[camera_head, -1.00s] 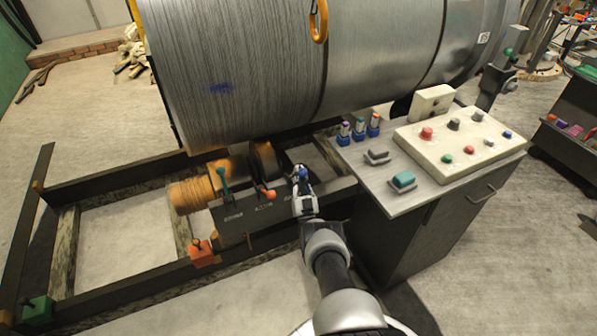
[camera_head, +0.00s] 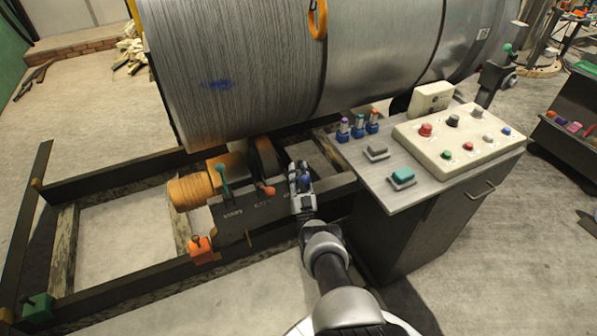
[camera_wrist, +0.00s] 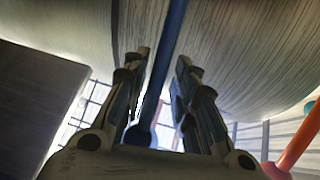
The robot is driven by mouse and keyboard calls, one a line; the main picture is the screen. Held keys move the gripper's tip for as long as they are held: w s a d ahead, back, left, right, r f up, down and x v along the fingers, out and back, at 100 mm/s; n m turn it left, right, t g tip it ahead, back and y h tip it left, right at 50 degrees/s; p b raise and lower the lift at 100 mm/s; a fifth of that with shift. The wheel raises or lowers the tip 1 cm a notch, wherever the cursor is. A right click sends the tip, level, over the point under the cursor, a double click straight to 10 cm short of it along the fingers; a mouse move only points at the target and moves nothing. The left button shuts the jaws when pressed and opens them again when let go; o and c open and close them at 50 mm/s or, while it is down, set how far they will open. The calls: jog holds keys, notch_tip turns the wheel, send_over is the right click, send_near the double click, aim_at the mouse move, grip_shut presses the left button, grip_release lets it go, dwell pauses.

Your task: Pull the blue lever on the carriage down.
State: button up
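The blue lever (camera_head: 305,182) stands on the dark carriage (camera_head: 238,218) below the big drum. In the wrist view the blue lever (camera_wrist: 163,70) runs as a slanted bar between my two fingers, with its lower end a rounded blue part. My gripper (camera_head: 301,172) has its fingers on either side of the lever. In the wrist view my gripper (camera_wrist: 163,62) is open, with a gap visible between the lever and each finger. In the head view the gripper partly hides the lever.
A red-orange lever (camera_head: 265,189) stands just left of my gripper and shows at right in the wrist view (camera_wrist: 292,148). A green lever (camera_head: 222,178) is further left. The metal drum (camera_head: 260,80) hangs close above. A control desk (camera_head: 430,197) stands right.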

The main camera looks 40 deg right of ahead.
aim_at(298, 177)
dwell(0.3)
notch_tip(298, 177, up, 10)
jog(key=shift+a, duration=0.15)
dwell(0.5)
